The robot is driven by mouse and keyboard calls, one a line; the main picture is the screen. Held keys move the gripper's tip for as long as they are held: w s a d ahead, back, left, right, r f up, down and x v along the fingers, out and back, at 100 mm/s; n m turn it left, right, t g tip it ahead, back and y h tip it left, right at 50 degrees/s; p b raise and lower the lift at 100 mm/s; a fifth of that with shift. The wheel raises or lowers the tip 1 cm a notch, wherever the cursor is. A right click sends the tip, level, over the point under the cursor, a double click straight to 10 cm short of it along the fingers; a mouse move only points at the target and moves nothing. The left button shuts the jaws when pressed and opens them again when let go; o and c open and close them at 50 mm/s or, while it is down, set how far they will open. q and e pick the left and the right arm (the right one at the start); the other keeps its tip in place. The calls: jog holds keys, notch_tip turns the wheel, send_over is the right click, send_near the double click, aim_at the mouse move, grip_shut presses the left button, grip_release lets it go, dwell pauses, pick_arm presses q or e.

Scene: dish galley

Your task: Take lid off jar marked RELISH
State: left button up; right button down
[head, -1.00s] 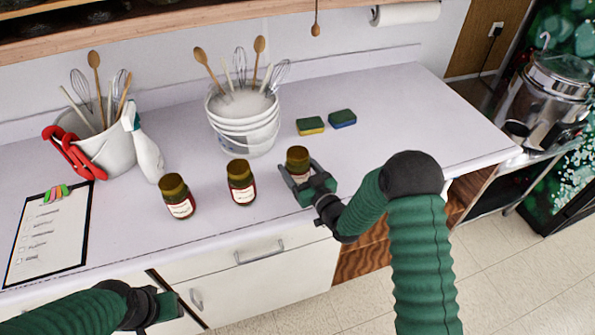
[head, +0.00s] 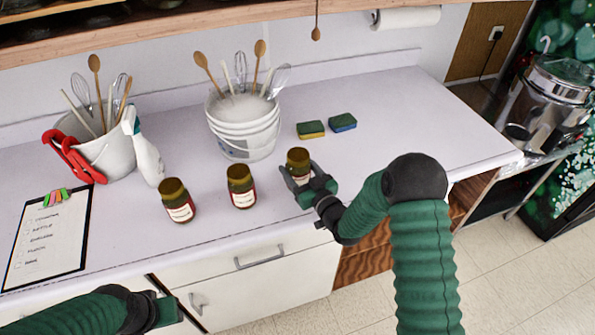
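Three small dark jars with brownish-gold lids and red-and-white labels stand upright in a row on the counter: a left jar (head: 177,203), a middle jar (head: 241,188) and a right jar (head: 298,162). The label writing is too small to read, so I cannot tell which is RELISH. My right gripper (head: 298,180) is at the right jar, its fingers on either side of it; whether they press on it is unclear. The gripper hides the jar's lower part. My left gripper (head: 172,309) is low in front of the counter, away from the jars; its fingers are not clearly seen.
A spray bottle (head: 146,155), a second bucket (head: 108,158) with red-handled items and a clipboard (head: 48,240) are at left. The counter's right part is clear.

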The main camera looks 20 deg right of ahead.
notch_tip(320, 180, up, 2)
jog(key=shift+r, duration=0.25)
jog(key=s+a+r+p, duration=0.1)
jog(key=s+p, duration=0.4)
jog(key=s, duration=1.1)
jog(key=shift+a+r+p, duration=0.35)
jog(key=shift+a+p, duration=0.05)
jog(key=shift+a, duration=0.45)
